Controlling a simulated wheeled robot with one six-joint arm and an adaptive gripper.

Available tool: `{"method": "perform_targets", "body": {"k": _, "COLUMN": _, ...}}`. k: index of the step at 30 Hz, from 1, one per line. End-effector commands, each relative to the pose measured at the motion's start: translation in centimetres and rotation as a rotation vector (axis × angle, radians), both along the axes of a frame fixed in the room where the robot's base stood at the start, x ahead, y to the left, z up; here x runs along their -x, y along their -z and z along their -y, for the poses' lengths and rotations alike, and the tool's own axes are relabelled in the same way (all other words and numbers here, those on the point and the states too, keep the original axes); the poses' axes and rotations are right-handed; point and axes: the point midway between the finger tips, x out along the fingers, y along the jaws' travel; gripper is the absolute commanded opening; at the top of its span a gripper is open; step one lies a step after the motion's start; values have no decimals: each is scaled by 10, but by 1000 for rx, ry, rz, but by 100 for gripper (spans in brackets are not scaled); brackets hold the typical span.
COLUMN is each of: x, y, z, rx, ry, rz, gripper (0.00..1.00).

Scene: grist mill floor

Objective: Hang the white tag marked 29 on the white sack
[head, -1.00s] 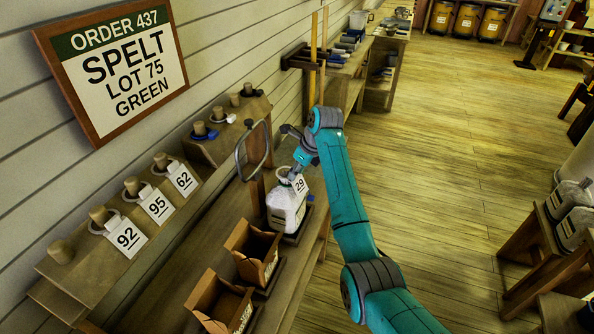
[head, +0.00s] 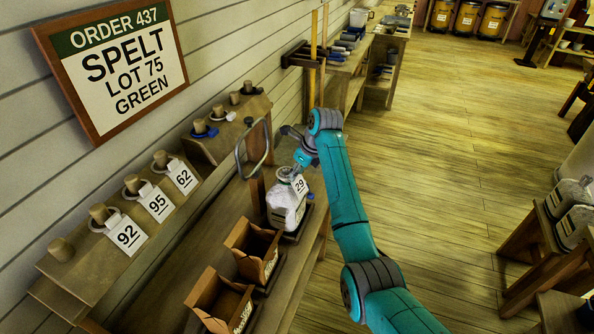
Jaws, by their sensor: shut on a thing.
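The white tag marked 29 (head: 299,184) is at the neck of the white sack (head: 286,212), over its upper front. The sack stands upright on a dark base on the bench. My gripper (head: 293,172) is at the top of the sack, shut on the tag; its fingertips are small and partly hidden by my arm. I cannot tell whether the tag's loop is around the sack's neck or only beside it.
White tags 92 (head: 126,236), 95 (head: 157,204) and 62 (head: 183,177) hang on wooden pegs at left. A metal hoop (head: 240,150) stands close behind the sack. Two open wooden boxes (head: 252,250) sit in front of it. An order sign (head: 112,65) reads spelt, lot 75, green.

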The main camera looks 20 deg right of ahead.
Motion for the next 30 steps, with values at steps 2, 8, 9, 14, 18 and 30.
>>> {"method": "perform_targets", "body": {"k": 2, "x": 0, "y": 0, "z": 0, "rx": 0, "ry": 0, "rz": 0, "gripper": 1}}
{"method": "perform_targets", "body": {"k": 8, "x": 0, "y": 0, "z": 0, "rx": 0, "ry": 0, "rz": 0, "gripper": 1}}
{"method": "perform_targets", "body": {"k": 9, "x": 0, "y": 0, "z": 0, "rx": 0, "ry": 0, "rz": 0, "gripper": 1}}
{"method": "perform_targets", "body": {"k": 14, "x": 0, "y": 1, "z": 0, "rx": 0, "ry": 0, "rz": 0, "gripper": 1}}
{"method": "perform_targets", "body": {"k": 18, "x": 0, "y": 4, "z": 0, "rx": 0, "ry": 0, "rz": 0, "gripper": 1}}
{"method": "perform_targets", "body": {"k": 30, "x": 0, "y": 12, "z": 0, "rx": 0, "ry": 0, "rz": 0, "gripper": 1}}
